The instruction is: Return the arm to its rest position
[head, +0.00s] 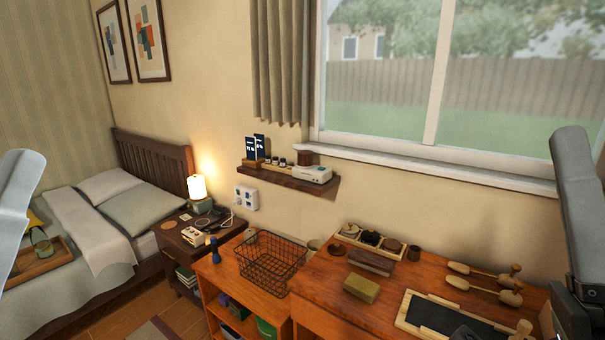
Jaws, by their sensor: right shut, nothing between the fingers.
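My right arm comes down along the right edge of the head view, over the right end of the wooden desk (320,287). The tip of my right gripper (466,333) shows at the bottom edge, low over a black board with a pale wooden frame (408,312). It is shut with nothing held, and most of it is cut off by the frame. Only a pale link of my left arm shows at the left edge, in front of the bed; my left gripper is out of view.
A wire basket (270,262) stands left of the desk on a lower shelf unit. A yellowish block (361,288), wooden tools (484,278) and a tray of small items (370,238) lie on the desk. A wall shelf (290,180) hangs above; a lamp (197,188) stands beside the bed.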

